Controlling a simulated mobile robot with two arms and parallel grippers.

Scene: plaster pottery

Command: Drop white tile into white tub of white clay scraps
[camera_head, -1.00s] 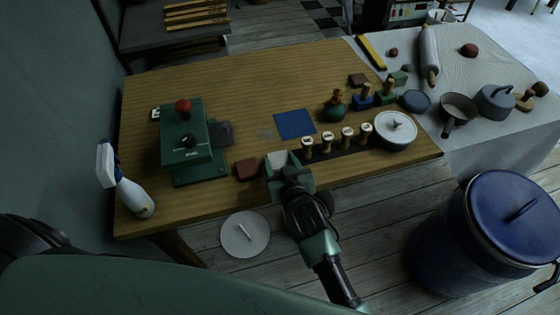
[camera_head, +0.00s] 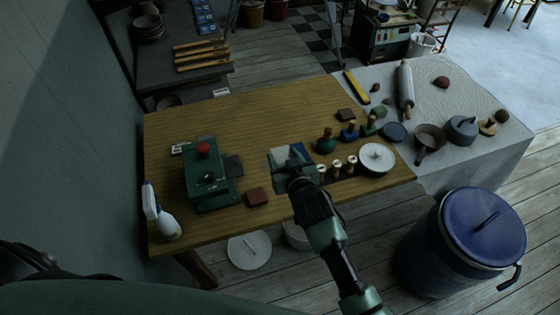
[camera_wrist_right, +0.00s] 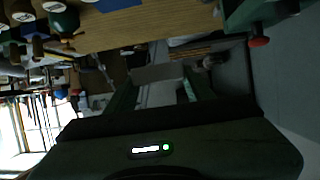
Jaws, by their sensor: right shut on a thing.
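My right gripper (camera_head: 291,156) is over the front middle of the wooden table. It is shut on the white tile, a pale flat piece that shows between the fingers in the right wrist view (camera_wrist_right: 158,72). The tile looks raised clear of the tabletop. A white tub (camera_head: 297,236) stands on the floor below the table's front edge, mostly hidden behind my right arm; its contents cannot be made out. A round white lid (camera_head: 262,243) with a small handle lies on the floor just left of it. My left gripper is not in view.
A green press (camera_head: 207,180) and a spray bottle (camera_head: 160,212) stand at the table's left. A reddish block (camera_head: 257,196), several stamps (camera_head: 337,169) and a lidded white pot (camera_head: 377,160) are nearby. A blue lidded barrel (camera_head: 450,260) stands at the right.

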